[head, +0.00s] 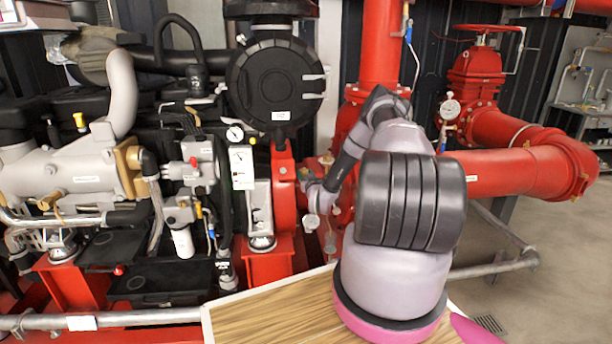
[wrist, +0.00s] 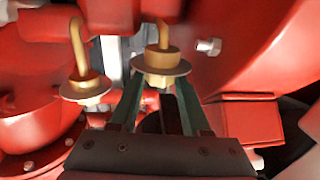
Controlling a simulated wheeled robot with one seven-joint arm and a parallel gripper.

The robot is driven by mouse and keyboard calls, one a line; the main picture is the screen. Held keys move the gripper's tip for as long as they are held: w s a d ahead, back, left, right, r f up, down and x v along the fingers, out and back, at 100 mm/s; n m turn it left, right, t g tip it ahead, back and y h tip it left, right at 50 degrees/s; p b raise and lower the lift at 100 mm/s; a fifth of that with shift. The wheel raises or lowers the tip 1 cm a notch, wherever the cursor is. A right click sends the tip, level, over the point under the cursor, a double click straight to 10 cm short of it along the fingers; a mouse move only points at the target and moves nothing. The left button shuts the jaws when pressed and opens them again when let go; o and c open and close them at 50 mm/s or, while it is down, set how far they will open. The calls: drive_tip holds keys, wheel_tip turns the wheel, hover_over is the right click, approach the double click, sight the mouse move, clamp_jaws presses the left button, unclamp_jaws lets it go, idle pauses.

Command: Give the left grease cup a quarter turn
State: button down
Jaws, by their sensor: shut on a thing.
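Two brass grease cups with round flanges and bent stems show in the wrist view. One cup (wrist: 161,64) is at the middle, between the tips of my two green fingers. The other cup (wrist: 85,88) is at the picture's left, just outside my fingers and apart from them. My gripper (wrist: 160,82) is shut on the middle cup; its lower end is partly hidden between the fingers. In the head view my gripper (head: 313,188) reaches in beside the red pump; the cups are too small to make out there.
Red pump castings surround the cups, with a bolt head (wrist: 209,47) close to the right. A red pedestal (head: 284,196) and the engine stand to the left, red pipes (head: 510,171) to the right.

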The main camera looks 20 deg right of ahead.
drive_tip(key=shift+a+m+h, duration=0.1)
drive_tip(key=shift+m+h, duration=0.4)
drive_tip(key=shift+h, duration=0.2)
drive_tip(key=shift+c, duration=1.8)
unclamp_jaws()
